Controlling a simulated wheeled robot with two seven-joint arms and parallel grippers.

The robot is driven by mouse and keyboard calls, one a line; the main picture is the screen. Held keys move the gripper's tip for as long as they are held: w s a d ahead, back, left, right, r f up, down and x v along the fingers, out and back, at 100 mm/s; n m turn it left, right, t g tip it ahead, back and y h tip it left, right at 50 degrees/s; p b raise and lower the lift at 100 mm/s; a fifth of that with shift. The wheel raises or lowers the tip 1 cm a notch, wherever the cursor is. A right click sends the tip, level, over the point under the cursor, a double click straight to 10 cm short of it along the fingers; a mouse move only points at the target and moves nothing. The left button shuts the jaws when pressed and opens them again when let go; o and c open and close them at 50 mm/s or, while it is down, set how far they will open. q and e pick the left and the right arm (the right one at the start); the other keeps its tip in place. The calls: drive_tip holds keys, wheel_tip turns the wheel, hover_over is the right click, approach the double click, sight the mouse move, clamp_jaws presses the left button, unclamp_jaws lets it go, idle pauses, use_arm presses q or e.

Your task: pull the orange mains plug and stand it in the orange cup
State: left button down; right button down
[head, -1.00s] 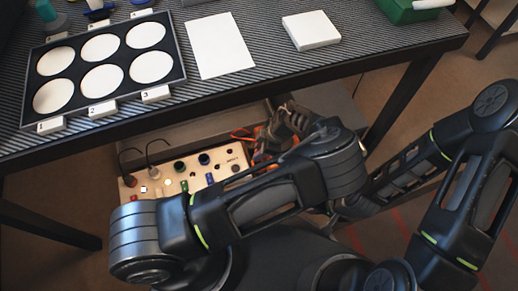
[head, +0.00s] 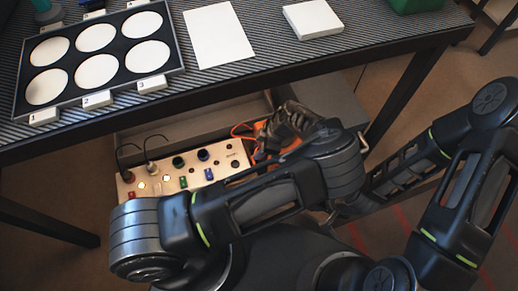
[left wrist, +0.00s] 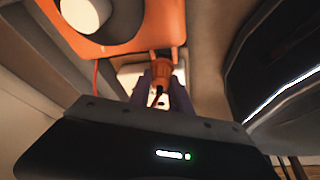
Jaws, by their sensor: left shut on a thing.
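In the left wrist view, the orange plug (left wrist: 162,68) is between the two fingers of my left gripper (left wrist: 160,90), which is shut on it. The plug is hidden there. My right gripper is not in view.
The wooden panel (head: 213,185) with coloured sockets and knobs stands under the bench. The bench (head: 270,62) above holds a six-disc tray (head: 69,62), a white sheet (head: 218,35) and a white block (head: 312,19). A bench leg (head: 403,96) stands right of my gripper.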

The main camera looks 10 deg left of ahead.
use_arm(q)
drive_tip(key=shift+f+b, duration=1.25)
drive_tip(key=shift+f, duration=0.25)
idle(0.8)
drive_tip(key=c, duration=1.1)
unclamp_jaws()
drive_tip(key=shift+d+r, duration=0.15)
drive_tip(key=shift+r, duration=0.2)
drive_tip(key=p+v, duration=0.2)
drive_tip(key=v, duration=0.5)
drive_tip(key=shift+p, duration=0.4)
